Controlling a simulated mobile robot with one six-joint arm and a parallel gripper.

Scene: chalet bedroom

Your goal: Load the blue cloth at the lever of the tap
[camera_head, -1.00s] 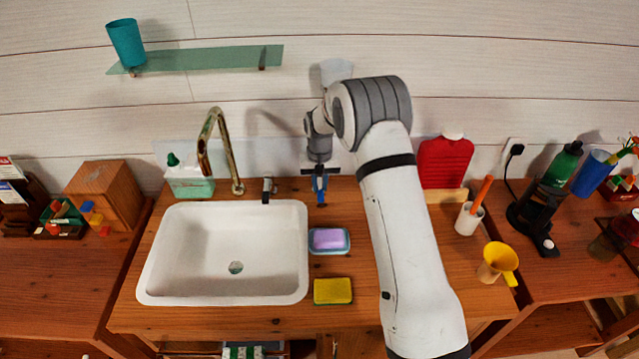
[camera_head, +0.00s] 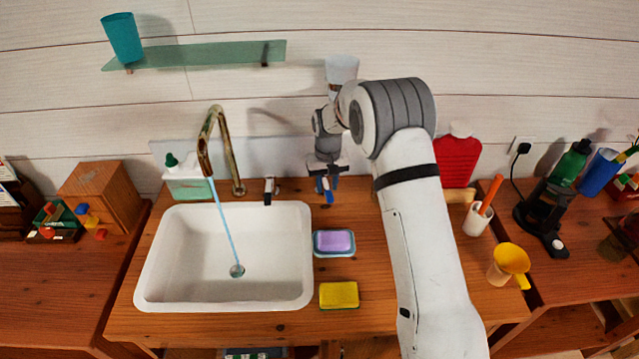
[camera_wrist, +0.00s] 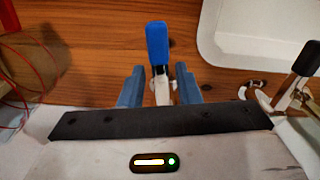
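The brass tap (camera_head: 227,150) arches over the white sink (camera_head: 165,301), and a blue stream of water (camera_head: 226,232) runs from its spout to the drain. A lever with a blue handle (camera_wrist: 157,43) stands between my gripper's two blue fingers (camera_wrist: 160,86) in the wrist view, with a small gap on each side. In the head view my gripper (camera_head: 327,184) is low over the counter, right of the sink. A second lever with a dark handle (camera_head: 269,187) stands behind the sink; it also shows in the wrist view (camera_wrist: 307,60). I see no blue cloth.
A purple soap in a dish (camera_head: 334,241) and a yellow sponge (camera_head: 339,294) lie right of the sink. A soap bottle (camera_head: 187,180) stands behind it. A white cup with an orange handle (camera_head: 474,220) and a yellow cup (camera_head: 508,264) stand at the right.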

